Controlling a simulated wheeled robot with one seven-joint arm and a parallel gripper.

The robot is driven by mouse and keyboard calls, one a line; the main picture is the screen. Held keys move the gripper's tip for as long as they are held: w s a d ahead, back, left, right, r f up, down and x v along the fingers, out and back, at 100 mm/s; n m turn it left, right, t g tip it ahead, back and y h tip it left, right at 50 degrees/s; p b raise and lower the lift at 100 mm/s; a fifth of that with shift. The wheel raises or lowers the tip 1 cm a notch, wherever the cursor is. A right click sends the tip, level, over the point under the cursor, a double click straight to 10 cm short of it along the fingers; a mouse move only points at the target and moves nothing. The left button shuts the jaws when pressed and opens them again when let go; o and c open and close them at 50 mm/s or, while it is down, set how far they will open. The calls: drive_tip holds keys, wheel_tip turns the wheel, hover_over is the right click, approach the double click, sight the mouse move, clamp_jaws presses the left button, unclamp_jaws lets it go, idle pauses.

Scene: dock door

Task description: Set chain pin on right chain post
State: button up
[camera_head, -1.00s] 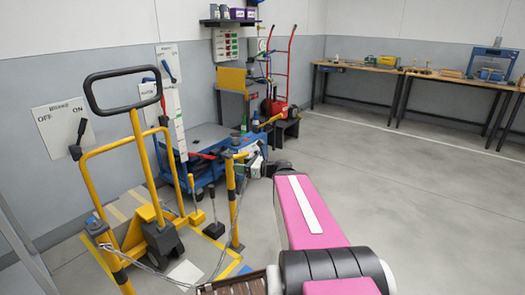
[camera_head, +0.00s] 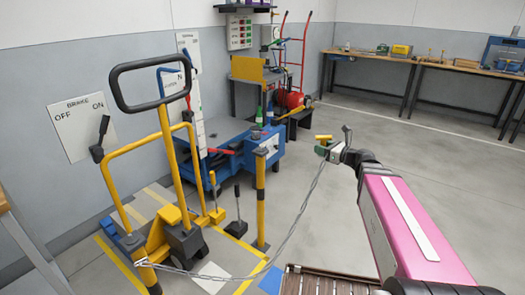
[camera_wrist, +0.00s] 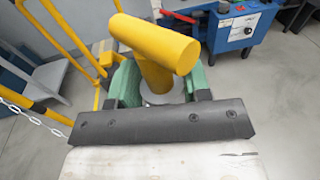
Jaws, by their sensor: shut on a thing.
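The chain pin is a yellow T-shaped piece (camera_wrist: 155,45), and it also shows small in the head view (camera_head: 323,137). My gripper (camera_head: 334,152) is shut on it; its green jaws (camera_wrist: 160,88) lie on both sides of the pin's stem in the wrist view. The right chain post (camera_head: 260,200) is yellow with black bands and stands upright. My gripper is to the right of the post top and apart from it. A grey chain (camera_head: 297,215) hangs from the left post (camera_head: 140,268) up to the pin. The pin's lower end is hidden.
A yellow pallet truck (camera_head: 165,130) with a black loop handle stands at the left. A blue cart (camera_head: 270,150) is behind the right post. Workbenches (camera_head: 420,64) line the back wall. The floor at right is open.

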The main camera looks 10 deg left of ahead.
drive_tip(key=s+a+r+n+g+y, duration=0.1)
drive_tip(key=a+r, duration=0.1)
drive_tip(key=a, duration=1.4)
drive_tip(key=a+r+n+g, duration=0.1)
drive_tip(key=a+r, duration=0.2)
drive_tip(key=a, duration=1.2)
drive_tip(key=w+d+f, duration=0.1)
drive_tip(key=w+f, duration=0.1)
drive_tip(key=w, duration=0.1)
drive_tip(key=w+f, duration=0.2)
drive_tip(key=w, duration=0.1)
drive_tip(key=w+d+f, duration=0.1)
drive_tip(key=w+f, duration=0.1)
drive_tip(key=w, duration=0.1)
drive_tip(key=shift+w+d+f, duration=0.15)
drive_tip(key=shift+d, duration=0.15)
drive_tip(key=shift+w+d+f, duration=0.15)
drive_tip(key=shift+w+f, duration=0.15)
drive_tip(key=shift+f, duration=1.95)
drive_tip(key=shift+f, duration=0.15)
drive_tip(key=o, duration=1.3)
drive_tip(key=shift+c, duration=0.2)
